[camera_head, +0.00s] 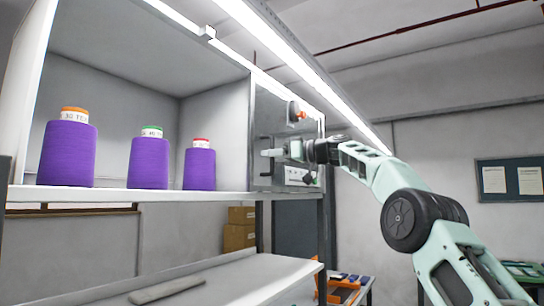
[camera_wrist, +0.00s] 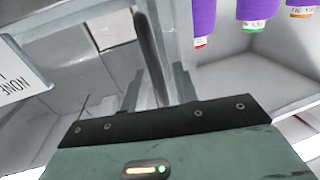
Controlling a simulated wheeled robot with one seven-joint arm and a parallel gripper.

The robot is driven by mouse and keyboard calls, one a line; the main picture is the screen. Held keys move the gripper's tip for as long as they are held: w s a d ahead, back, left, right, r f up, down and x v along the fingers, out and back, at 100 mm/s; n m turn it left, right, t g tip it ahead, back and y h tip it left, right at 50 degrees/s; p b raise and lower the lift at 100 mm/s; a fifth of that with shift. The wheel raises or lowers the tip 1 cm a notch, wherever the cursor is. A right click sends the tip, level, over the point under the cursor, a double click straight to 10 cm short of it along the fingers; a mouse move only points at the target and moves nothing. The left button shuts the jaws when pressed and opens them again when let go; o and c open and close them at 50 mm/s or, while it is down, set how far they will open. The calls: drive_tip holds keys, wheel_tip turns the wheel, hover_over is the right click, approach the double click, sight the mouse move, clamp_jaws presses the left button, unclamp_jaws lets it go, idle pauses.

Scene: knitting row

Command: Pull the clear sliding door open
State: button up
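The clear sliding door (camera_head: 264,118) shows as a see-through panel at the right end of the cabinet front in the head view. Its dark upright handle bar (camera_wrist: 149,48) runs down between my fingers in the wrist view. My gripper (camera_head: 270,153) is at the door's handle, reaching in from the right. The exact contact is partly hidden. The cabinet's left part shows no visible panel in front.
Purple thread cones (camera_head: 149,162) stand on the cabinet shelf (camera_head: 120,195), left of the door. A lower grey table (camera_head: 230,280) lies beneath. Cardboard boxes (camera_head: 239,235) are behind it. A small device with a red knob (camera_head: 298,113) is close to my gripper.

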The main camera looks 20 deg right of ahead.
drive_tip(key=b+v, duration=0.7)
drive_tip(key=v, duration=1)
drive_tip(key=shift+d+r, duration=0.1)
drive_tip(key=shift+d, duration=0.05)
